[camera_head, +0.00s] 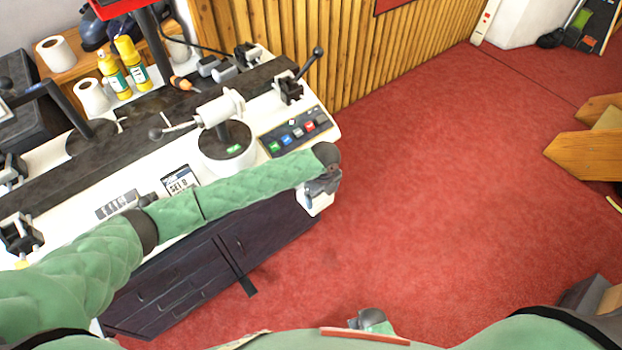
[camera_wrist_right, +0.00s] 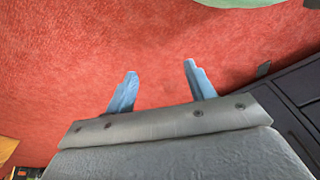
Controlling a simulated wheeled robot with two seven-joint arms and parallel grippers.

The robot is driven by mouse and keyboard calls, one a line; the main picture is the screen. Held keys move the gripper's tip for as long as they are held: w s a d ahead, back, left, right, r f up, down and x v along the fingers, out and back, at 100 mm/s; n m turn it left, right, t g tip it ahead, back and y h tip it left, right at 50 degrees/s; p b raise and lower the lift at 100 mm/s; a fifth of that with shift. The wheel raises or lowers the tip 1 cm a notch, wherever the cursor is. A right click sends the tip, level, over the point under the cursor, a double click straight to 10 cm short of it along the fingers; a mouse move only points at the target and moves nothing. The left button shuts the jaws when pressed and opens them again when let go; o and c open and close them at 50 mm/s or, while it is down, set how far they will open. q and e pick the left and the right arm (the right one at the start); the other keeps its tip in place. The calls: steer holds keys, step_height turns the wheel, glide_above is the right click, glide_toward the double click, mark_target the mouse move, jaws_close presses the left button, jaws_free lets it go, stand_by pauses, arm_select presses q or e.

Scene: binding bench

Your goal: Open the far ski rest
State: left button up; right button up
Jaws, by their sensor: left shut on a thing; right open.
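A black clamp-like piece (camera_head: 290,88) with a ball-ended lever (camera_head: 312,60) stands at the bench's right end. Another black piece (camera_head: 246,55) stands behind it. I cannot tell which is the far ski rest, or whether either is open. My left arm reaches across the bench front, and my left gripper (camera_head: 322,190) is by the bench's right front corner. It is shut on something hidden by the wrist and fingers. My right gripper (camera_wrist_right: 160,80) is open and empty in the right wrist view, with red floor beyond its blue fingers.
The white-topped bench (camera_head: 318,112) carries a button panel (camera_head: 293,132) and a round white device (camera_head: 225,140). Yellow bottles (camera_head: 130,62) and paper rolls (camera_head: 57,53) stand behind. A wood-slat wall (camera_head: 350,50) backs it.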

arm_select(q)
steer(key=shift+s+d+p, duration=0.25)
steer(key=shift+s+d, duration=0.5)
steer(key=shift+s, duration=0.25)
steer(key=shift+s+d+p, duration=0.2)
steer(key=shift+s+d, duration=0.5)
steer(key=shift+s, duration=0.3)
arm_select(e)
steer(key=shift+s+d+f, duration=0.15)
steer(key=shift+f, duration=0.35)
steer(key=shift+s+d+f, duration=0.2)
steer(key=shift+f, duration=0.35)
steer(key=shift+s+d+f, duration=0.15)
steer(key=shift+f, duration=0.35)
arm_select(q)
steer(key=o, duration=1.2)
steer(key=shift+r, duration=0.1)
step_height(320, 180, up, 8)
steer(key=shift+f+b, duration=0.15)
steer(key=shift+b, duration=1.05)
arm_select(e)
steer(key=r, duration=0.1)
steer(key=w+a+r, duration=0.1)
steer(key=r, duration=0.3)
steer(key=shift+w+a+r, duration=0.2)
steer(key=shift+a+r, duration=0.05)
steer(key=shift+a, duration=0.05)
